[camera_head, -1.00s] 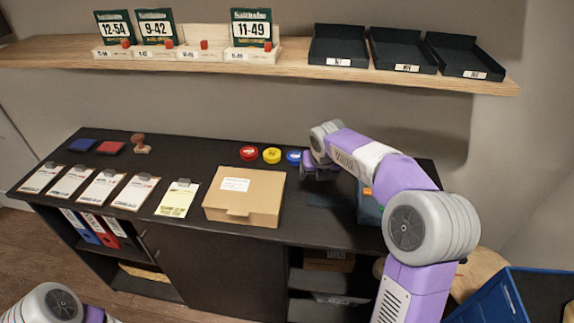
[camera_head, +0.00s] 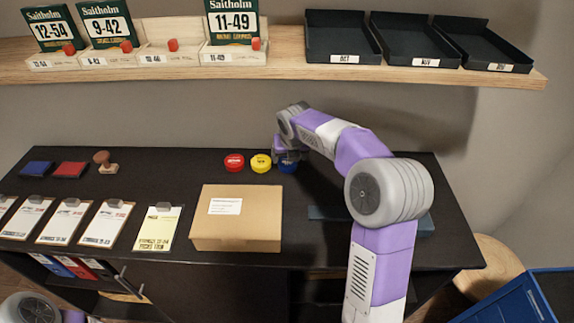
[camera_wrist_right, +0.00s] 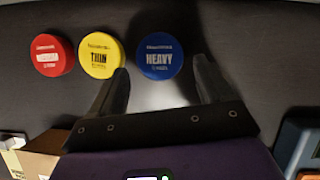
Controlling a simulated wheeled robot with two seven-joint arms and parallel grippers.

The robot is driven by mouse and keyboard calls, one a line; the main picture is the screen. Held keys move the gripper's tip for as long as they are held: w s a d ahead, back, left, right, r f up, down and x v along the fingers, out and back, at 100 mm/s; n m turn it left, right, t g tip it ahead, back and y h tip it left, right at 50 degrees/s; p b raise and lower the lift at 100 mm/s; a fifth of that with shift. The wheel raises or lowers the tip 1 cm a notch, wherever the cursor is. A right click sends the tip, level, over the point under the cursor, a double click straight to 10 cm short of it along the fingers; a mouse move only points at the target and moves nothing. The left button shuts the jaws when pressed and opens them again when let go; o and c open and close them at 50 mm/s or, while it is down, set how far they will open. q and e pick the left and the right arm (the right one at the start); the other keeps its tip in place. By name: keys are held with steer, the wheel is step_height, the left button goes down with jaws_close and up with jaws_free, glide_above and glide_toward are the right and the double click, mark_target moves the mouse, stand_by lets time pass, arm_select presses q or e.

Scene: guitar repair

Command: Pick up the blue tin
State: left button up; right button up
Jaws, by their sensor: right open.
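The blue tin (camera_head: 288,165) is a round, flat tin at the right end of a row of three on the dark bench top. In the right wrist view the blue tin (camera_wrist_right: 160,57) shows the word HEAVY on its lid. My right gripper (camera_wrist_right: 160,85) is open, with its fingertips just short of the tin and to either side of it; nothing is between the fingers. In the head view my right gripper (camera_head: 284,154) is over the tin and partly hides it. Of my left arm only a joint shows at the lower left; its gripper is out of view.
A yellow tin (camera_head: 261,163) stands close beside the blue one, and a red tin (camera_head: 234,163) is further left. A cardboard box (camera_head: 237,225) sits in front of them. Clipboards (camera_head: 108,223) lie left. A shelf (camera_head: 180,69) runs above.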

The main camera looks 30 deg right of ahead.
mark_target(288, 164)
steer(key=b+x, duration=0.1)
steer(key=x, duration=0.3)
steer(key=shift+f, duration=0.1)
steer(key=shift+c, duration=0.3)
steer(key=c, duration=0.8)
